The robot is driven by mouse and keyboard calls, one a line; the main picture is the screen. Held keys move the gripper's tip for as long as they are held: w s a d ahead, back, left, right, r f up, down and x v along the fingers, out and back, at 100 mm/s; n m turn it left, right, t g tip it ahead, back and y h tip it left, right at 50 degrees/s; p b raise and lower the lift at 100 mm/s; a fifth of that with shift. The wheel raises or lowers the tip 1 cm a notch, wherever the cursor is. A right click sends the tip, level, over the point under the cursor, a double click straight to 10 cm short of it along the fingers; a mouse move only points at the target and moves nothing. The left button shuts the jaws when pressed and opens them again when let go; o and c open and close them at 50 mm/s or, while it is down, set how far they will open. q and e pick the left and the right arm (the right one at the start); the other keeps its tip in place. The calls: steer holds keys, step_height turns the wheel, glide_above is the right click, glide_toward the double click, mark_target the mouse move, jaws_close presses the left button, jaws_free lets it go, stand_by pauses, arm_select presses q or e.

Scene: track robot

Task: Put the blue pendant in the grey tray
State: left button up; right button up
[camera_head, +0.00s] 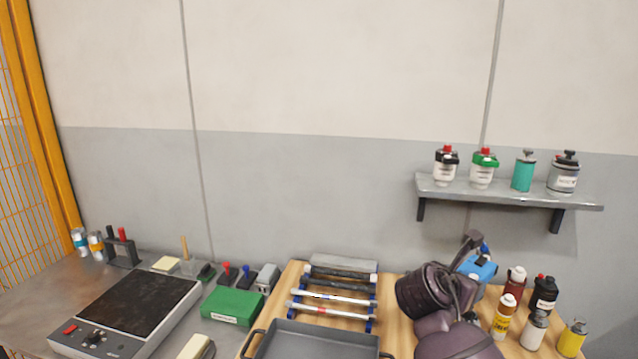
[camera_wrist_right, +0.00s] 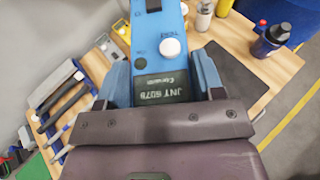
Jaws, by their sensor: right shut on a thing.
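The blue pendant (camera_head: 478,269) is at the right of the workbench, partly hidden by my right arm. My right gripper (camera_head: 474,247) is shut on it. In the right wrist view the blue pendant (camera_wrist_right: 171,52) sits between the fingers of my right gripper (camera_wrist_right: 160,78), showing a white knob and a dark label. The grey tray (camera_head: 315,343) lies at the front of the wooden board, left of my right arm; its near part is cut off by the picture's edge. No pendant shows in the visible part of the tray. My left gripper is not in view.
A rack of bars (camera_head: 332,298) stands behind the tray. Several bottles (camera_head: 505,315) stand right of my arm. A green box (camera_head: 232,304) and a hot plate (camera_head: 130,310) are at the left. A wall shelf (camera_head: 510,194) holds several canisters.

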steer(key=s+a+n+t+y, duration=0.4)
steer(key=s+a+n+y, duration=0.1)
steer(key=a+n+y, duration=0.3)
steer(key=s+d+f+n+y, duration=0.1)
steer(key=s+f+n+y, duration=0.1)
steer(key=s+f, duration=0.5)
steer(key=shift+t, duration=0.4)
